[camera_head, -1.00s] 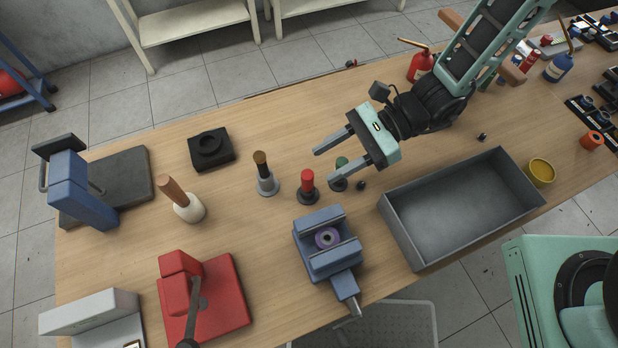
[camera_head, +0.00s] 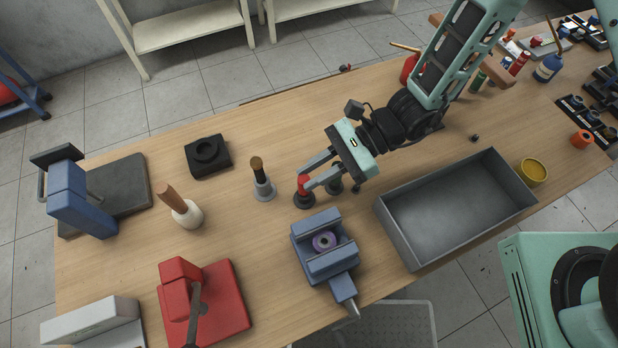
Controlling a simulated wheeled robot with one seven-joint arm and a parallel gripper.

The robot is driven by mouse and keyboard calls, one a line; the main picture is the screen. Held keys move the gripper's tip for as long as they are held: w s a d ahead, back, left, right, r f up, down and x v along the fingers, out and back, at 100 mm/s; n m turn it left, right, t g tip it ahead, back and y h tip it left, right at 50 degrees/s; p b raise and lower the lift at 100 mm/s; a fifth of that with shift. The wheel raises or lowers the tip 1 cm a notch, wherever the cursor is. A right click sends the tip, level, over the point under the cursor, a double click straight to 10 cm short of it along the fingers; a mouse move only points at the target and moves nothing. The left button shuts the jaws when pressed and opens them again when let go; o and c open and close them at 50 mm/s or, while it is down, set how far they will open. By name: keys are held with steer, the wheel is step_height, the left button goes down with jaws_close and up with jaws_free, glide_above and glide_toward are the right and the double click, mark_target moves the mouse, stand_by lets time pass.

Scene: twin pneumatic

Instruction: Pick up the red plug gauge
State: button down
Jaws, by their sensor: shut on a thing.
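The red plug gauge (camera_head: 303,186) stands upright on its dark round base on the wooden bench, behind the blue vise. My gripper (camera_head: 303,178) reaches in from the upper right, with its fingertips on the gauge's red upper part. The jaws are shut on the red plug gauge. Part of the red body is hidden by the fingers. The green gauge (camera_head: 334,187) beside it is mostly hidden under my gripper.
A brown-topped gauge (camera_head: 262,180) stands just left. A blue vise (camera_head: 342,264) holding a purple ring is in front. A grey open tray (camera_head: 392,238) lies to the right. Bare bench lies behind the gauges.

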step_height(320, 180, up, 10)
steer(key=b, duration=0.1)
stand_by(0.5)
stand_by(0.4)
